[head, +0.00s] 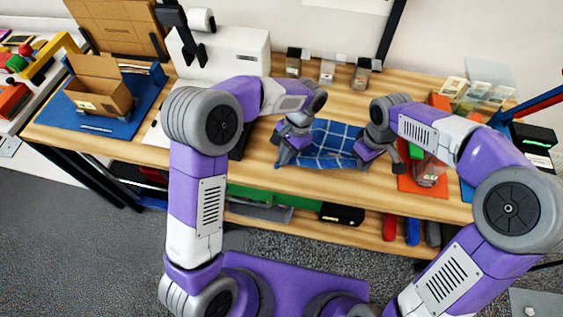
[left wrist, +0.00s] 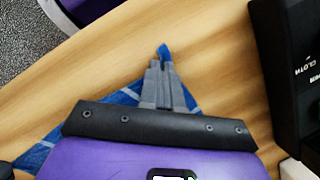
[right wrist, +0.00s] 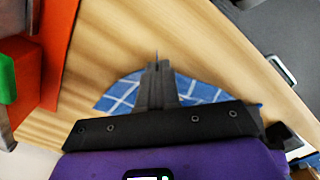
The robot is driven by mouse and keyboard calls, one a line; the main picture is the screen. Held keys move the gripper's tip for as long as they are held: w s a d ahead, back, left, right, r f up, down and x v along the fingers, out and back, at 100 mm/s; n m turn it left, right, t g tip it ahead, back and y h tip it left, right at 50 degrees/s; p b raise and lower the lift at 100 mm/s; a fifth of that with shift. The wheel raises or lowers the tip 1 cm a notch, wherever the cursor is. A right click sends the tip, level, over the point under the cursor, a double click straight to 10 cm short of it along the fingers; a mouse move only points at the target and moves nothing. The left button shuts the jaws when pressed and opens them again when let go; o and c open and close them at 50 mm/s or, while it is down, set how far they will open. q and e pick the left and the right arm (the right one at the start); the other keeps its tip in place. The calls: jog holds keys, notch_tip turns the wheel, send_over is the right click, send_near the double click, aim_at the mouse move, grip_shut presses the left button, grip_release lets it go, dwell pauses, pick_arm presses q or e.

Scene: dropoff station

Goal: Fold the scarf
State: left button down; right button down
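The scarf (head: 330,140) is blue with a white check and lies on the wooden table between my two grippers. My left gripper (head: 284,160) is at its left end. In the left wrist view the left fingers (left wrist: 160,62) are closed together, with a blue tip of scarf (left wrist: 164,50) showing just beyond them. My right gripper (head: 362,160) is at the scarf's right end. In the right wrist view the right fingers (right wrist: 157,68) are closed together over the scarf (right wrist: 120,92), at its edge. Much of the scarf is hidden behind the gripper bodies in the wrist views.
An orange mat (head: 422,180) with items on it lies right of the scarf. Small jars (head: 327,72) stand at the back. A cardboard box (head: 98,88) sits on a blue mat at the left. A black labelled box (left wrist: 290,70) is close beside my left gripper.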

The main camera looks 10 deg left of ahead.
pick_arm(q)
jog(key=shift+r, duration=2.5)
